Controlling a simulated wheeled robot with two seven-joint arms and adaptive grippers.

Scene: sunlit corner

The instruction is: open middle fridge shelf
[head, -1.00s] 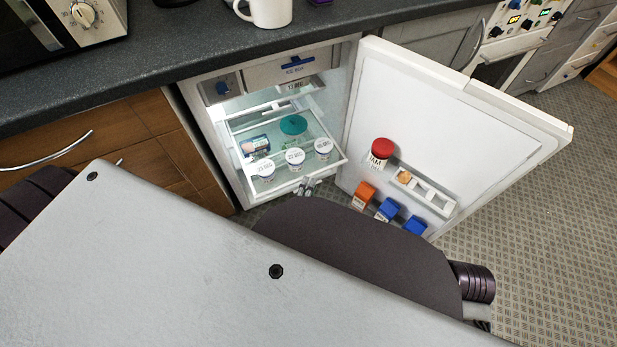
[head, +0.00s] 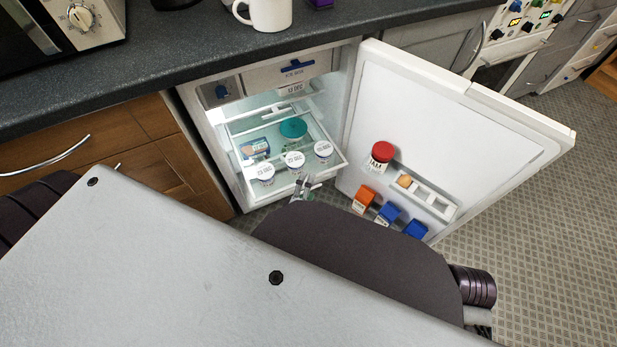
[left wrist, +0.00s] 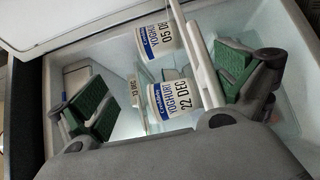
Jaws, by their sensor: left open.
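The fridge stands open in the head view. Its middle shelf (head: 335,166) is a clear pane with a white front rim and carries several white yoghurt pots (head: 295,160), a teal-lidded tub (head: 293,129) and a blue-and-white pack (head: 255,148). My left gripper (head: 303,187) is at the middle of the front rim. In the left wrist view its green-padded fingers (left wrist: 163,88) are spread wide and empty. A white rim (left wrist: 198,55) passes between them, closer to the right finger; I cannot tell whether they touch. Two yoghurt pots (left wrist: 170,98) show beyond. My right gripper is not in view.
The fridge door (head: 450,125) stands wide open on the right, holding a red-lidded jar (head: 381,154), an egg rack (head: 425,195) and cartons (head: 388,213). An ice box (head: 290,70) is above the shelf. A worktop (head: 170,55) with a white mug (head: 268,12) overhangs the fridge.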

